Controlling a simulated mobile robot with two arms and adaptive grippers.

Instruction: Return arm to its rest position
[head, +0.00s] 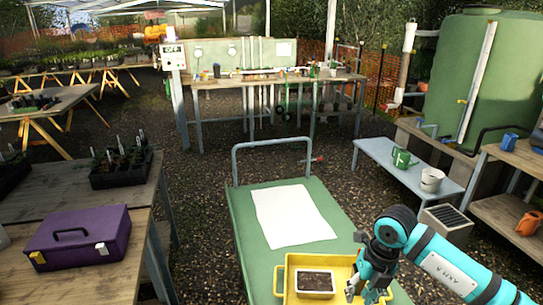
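My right arm (450,268) comes in from the lower right. Its gripper (362,292) points down over the right part of a yellow tray (340,265). Its fingertips look apart, with nothing visible between them. Whether the fingertips touch the tray cannot be told. My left arm and gripper are not in view.
The tray, holding a small pot of dark soil (316,281), sits on a green cart (247,232) with a white sheet (292,214). A purple toolbox (78,245) stands on the left table. A grey bench (385,160) holds a green watering can (403,158) and a pale bucket (432,180).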

